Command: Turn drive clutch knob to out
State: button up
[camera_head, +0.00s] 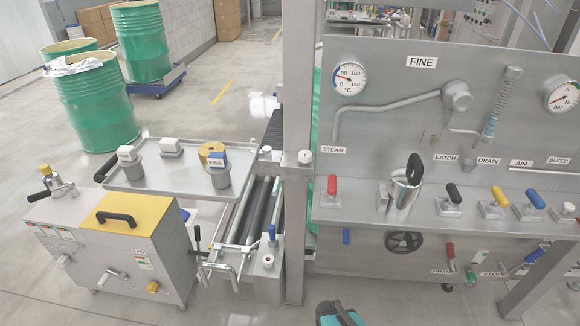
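No label reading "drive clutch" is legible, so I cannot tell which knob it is. A pale round knob (267,260) sits on a grey box at the near end of the roller conveyor, beside a blue-topped lever (272,233). Another pale round knob (305,157) is on the grey post, and a small one (265,151) is near the tray's right corner. The yellow-topped cabinet (152,218) carries levers and small labels too small to read, and a yellow knob (153,286) low on its front. No knob's setting is readable. My gripper's fingertips do not show.
The roller conveyor (259,210) runs between cabinet and post. A tray (150,184) holds several small containers. The FINE panel (400,120) at right has gauges, coloured levers and a metal jug (404,191). Green drums (98,110) stand behind left. Floor at front left is clear.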

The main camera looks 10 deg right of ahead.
aim_at(153, 288)
jog(key=z, duration=1.5)
jog(key=k, duration=0.1)
jog(key=u, duration=2.9)
